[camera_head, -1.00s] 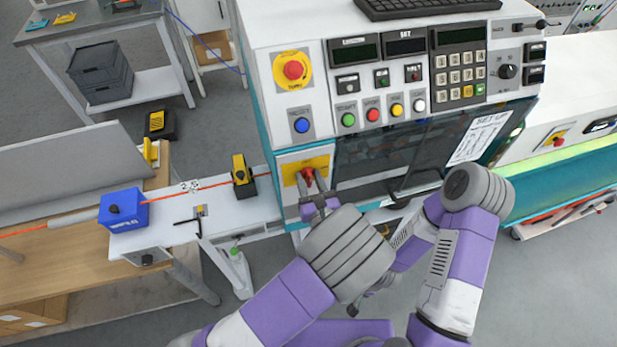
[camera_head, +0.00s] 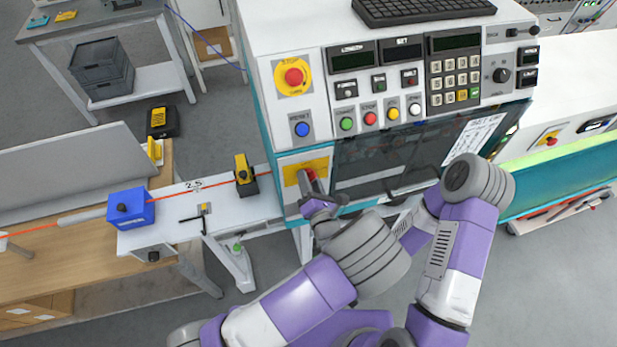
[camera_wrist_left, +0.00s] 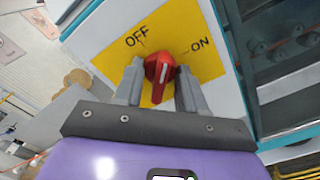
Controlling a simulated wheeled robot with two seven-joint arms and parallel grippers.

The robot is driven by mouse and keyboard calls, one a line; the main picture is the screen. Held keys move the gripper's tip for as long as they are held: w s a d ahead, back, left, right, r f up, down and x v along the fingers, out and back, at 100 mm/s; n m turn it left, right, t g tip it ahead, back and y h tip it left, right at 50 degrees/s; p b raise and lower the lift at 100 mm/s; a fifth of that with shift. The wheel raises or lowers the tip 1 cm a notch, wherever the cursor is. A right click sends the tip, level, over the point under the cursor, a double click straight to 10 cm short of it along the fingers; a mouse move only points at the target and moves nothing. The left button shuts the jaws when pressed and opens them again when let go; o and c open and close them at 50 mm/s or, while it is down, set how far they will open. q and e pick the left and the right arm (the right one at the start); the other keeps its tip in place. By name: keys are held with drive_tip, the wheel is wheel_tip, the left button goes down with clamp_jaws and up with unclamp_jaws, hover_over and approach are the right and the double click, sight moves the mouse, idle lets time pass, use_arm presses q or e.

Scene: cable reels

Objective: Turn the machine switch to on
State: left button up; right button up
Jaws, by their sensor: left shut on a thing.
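The machine switch is a red rotary knob (camera_wrist_left: 159,68) with a white pointer line, on a yellow plate (camera_wrist_left: 105,57) printed OFF and ON. In the left wrist view, the pointer line stands roughly between the two words. The knob also shows small in the head view (camera_head: 312,174), on the machine's lower left front, with the yellow plate (camera_head: 291,178) behind it. My left gripper (camera_wrist_left: 160,82) is shut on the knob, one finger on each side; it also shows in the head view (camera_head: 308,184). My right gripper is hidden behind my left arm.
Above the switch are a red emergency stop (camera_head: 293,77) and a blue button (camera_head: 302,129). A dark window (camera_head: 385,155) lies to the right. At left, an orange cable runs through a blue block (camera_head: 130,208) and a yellow-black device (camera_head: 243,175) on the white bench.

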use_arm(q)
drive_tip(key=m, duration=0.8)
drive_tip(key=o, duration=0.8)
drive_tip(key=shift+c, duration=0.2)
drive_tip(key=v, duration=0.8)
drive_tip(key=shift+a, duration=0.1)
